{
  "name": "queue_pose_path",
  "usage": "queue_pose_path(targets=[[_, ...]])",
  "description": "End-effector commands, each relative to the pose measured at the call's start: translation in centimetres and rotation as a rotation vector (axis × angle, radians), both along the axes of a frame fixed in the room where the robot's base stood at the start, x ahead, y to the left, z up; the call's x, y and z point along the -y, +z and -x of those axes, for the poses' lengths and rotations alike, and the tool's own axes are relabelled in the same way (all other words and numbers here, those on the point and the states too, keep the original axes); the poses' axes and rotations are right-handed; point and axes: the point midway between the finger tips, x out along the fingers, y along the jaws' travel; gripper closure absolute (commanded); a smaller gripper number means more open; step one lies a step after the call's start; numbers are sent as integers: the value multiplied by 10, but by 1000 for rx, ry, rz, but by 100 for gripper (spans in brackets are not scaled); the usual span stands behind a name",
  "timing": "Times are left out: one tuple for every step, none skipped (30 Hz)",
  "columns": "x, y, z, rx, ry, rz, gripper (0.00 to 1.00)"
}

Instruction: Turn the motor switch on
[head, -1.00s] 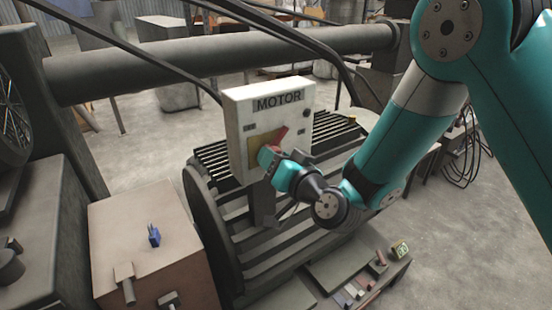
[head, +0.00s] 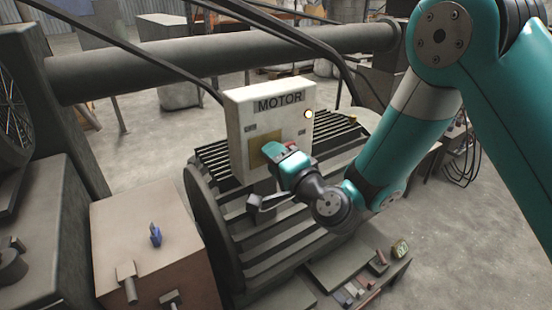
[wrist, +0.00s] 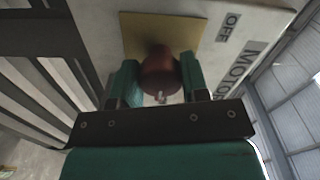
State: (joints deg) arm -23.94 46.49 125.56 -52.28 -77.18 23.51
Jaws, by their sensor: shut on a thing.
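The white motor box (head: 240,118) with the label MOTOR stands on the ribbed grey machine. A round lamp (head: 309,114) on its right side is lit. The red switch handle (wrist: 159,72) sits in front of a yellow plate (wrist: 137,36) on the box, and the OFF label (wrist: 229,27) shows beside it in the wrist view. My gripper (wrist: 157,82) has its two teal fingers on either side of the red handle, shut on it. In the head view my gripper (head: 272,152) covers most of the handle, with a little red showing.
A brown box (head: 130,225) with a small blue lever (head: 155,235) stands at the lower left. A thick grey pipe (head: 220,52) and black cables run behind the motor box. Small items lie on a low shelf (head: 330,275) at the front.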

Motion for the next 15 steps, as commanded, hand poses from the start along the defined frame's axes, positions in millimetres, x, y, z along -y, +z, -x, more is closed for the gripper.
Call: queue_pose_path(targets=[[1,-1,0,-10,-1,-10,82],[1,-1,0,-14,-1,-16,82],[1,-1,0,-18,-2,-23,82],[1,-1,0,-21,-2,-27,82],[1,-1,0,-24,-2,-31,82],[1,-1,0,-27,-2,-35,82],[1,-1,0,-29,-2,-37,82],[1,-1,0,-30,-2,-39,82],[1,-1,0,-31,-2,-42,82],[1,-1,0,-32,-2,-42,82],[1,-1,0,-32,-2,-43,82],[1,-1,0,-32,-2,-43,82],[1,-1,0,-32,-2,-43,82],[1,-1,0,-32,-2,-43,82],[1,-1,0,-32,-2,-43,82]])
